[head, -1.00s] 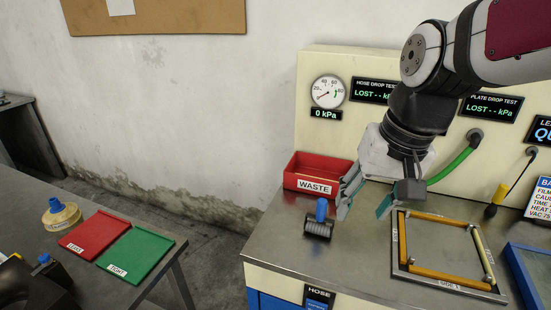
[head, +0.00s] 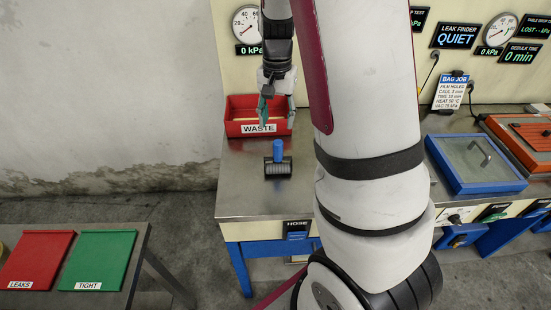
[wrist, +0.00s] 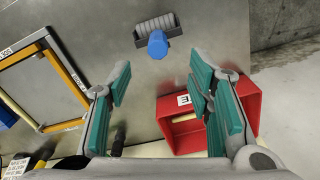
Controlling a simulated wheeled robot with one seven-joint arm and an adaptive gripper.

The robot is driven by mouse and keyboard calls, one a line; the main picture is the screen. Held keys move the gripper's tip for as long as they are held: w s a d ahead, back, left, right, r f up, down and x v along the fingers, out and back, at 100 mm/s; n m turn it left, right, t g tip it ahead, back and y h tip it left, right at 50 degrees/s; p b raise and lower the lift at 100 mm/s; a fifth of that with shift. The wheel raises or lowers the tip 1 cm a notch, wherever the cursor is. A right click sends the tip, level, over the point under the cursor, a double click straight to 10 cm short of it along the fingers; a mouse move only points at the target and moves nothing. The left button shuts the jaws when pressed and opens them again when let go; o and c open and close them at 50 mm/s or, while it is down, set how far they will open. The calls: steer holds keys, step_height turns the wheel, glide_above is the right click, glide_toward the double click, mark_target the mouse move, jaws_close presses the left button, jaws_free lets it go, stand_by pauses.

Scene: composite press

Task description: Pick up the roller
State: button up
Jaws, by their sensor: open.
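The red waste bin (head: 232,114) stands at the bench's back left, close under my gripper. A yellow-edged frame (wrist: 62,58) lies on the bench. A blue-framed glass lid (head: 480,187) is to the right. Red (head: 38,258) and green (head: 100,258) trays lie on the left table.

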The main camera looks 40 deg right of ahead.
mark_target(278, 143)
step_height(278, 143, down, 4)
steer(key=shift+f, duration=0.1)
steer(key=shift+s+f+p, duration=0.2)
steer(key=shift+f+p, duration=0.25)
steer(key=shift+f, duration=2.45)
jaws_close()
